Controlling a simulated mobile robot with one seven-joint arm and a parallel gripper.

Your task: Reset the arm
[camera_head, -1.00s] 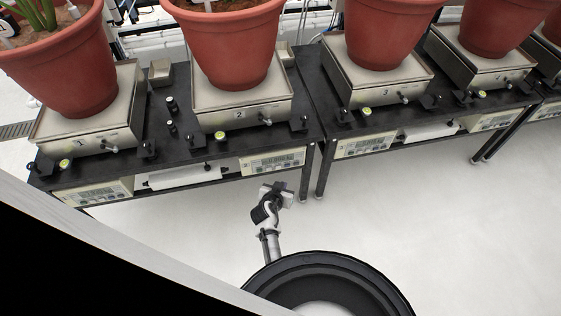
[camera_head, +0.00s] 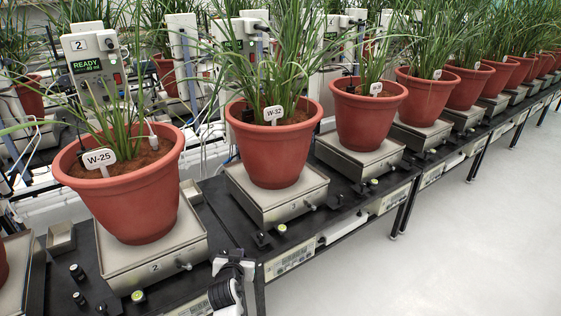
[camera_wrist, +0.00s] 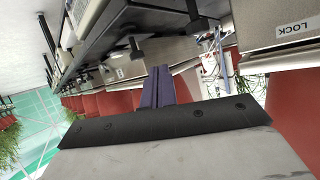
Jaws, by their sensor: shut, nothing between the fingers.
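My gripper (camera_head: 234,268) shows at the bottom of the head view, in front of the black bench edge near the scale marked 2. It holds nothing. In the wrist view its two dark fingers (camera_wrist: 159,88) are pressed together, with no object between them. The rest of my arm runs out of the bottom of the head view.
A potted plant labelled W-25 (camera_head: 138,205) stands on scale 2 (camera_head: 108,262). Pot W-32 (camera_head: 274,150) stands on scale 3 (camera_head: 262,205). More pots recede to the right. A metal panel marked LOCK (camera_wrist: 292,28) is close in the wrist view. The floor (camera_head: 470,240) at right is clear.

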